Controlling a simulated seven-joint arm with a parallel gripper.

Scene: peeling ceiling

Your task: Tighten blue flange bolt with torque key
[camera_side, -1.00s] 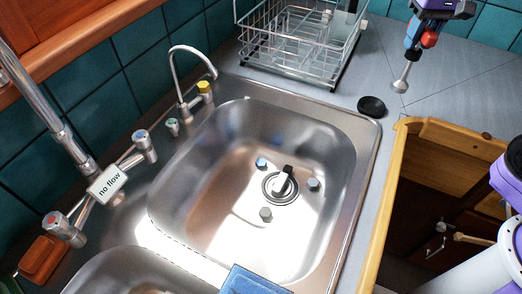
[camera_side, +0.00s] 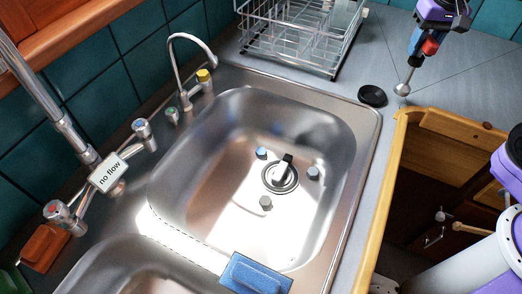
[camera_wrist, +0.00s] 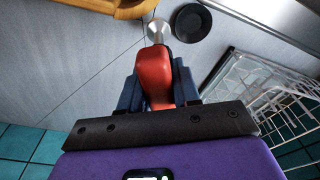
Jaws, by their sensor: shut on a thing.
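My gripper (camera_side: 421,40) is above the counter at the upper right, right of the sink. It is shut on the torque key, whose red handle (camera_wrist: 156,72) sits between dark blue fingers in the wrist view. The key's metal shaft (camera_side: 405,79) points down; its round end is close to the counter, and contact is unclear. In the sink, a blue bolt (camera_side: 262,153) stands at the upper left of the drain flange (camera_side: 269,184). A bluish-grey bolt (camera_side: 313,173) stands to its right and a grey bolt (camera_side: 265,203) below. A black handle (camera_side: 286,161) rises from the flange.
A black disc (camera_side: 372,96) lies on the counter beside the key's end. A wire dish rack (camera_side: 300,45) stands behind the sink. An open wooden drawer (camera_side: 460,130) is at the right. Taps, a "no flow" tag (camera_side: 109,172) and a blue sponge (camera_side: 256,274) border the sink.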

